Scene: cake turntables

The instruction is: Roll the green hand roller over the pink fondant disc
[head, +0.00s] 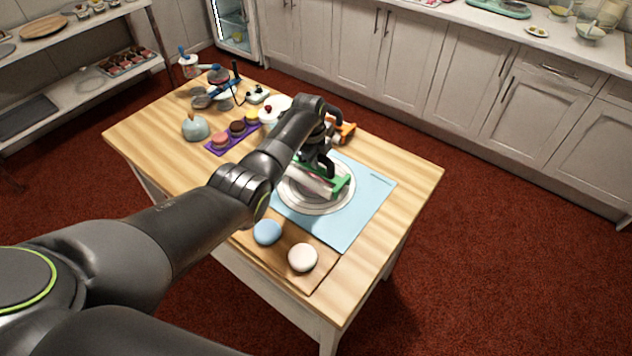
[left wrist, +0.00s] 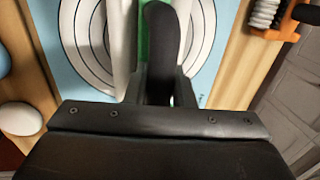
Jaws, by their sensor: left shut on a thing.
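My left gripper (head: 318,163) is shut on the green hand roller (head: 340,185) and holds it over the ringed white turntable plate (head: 318,208). The roller's green frame (left wrist: 143,42) and pale cylinder (left wrist: 120,45) show beside the gripper finger in the left wrist view. A thin pinkish patch at the roller is all I can make out of the pink fondant disc; my arm and the roller hide the rest. I cannot tell whether the roller touches it. The plate stands on a light blue mat (head: 372,205). My right gripper is out of view.
A blue ball (head: 267,232) and a cream ball (head: 303,257) sit on a wooden board at the front. An orange-handled tool (head: 343,131) lies behind the plate. A purple tray (head: 222,146) of small cakes is at left. The mat's right side is clear.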

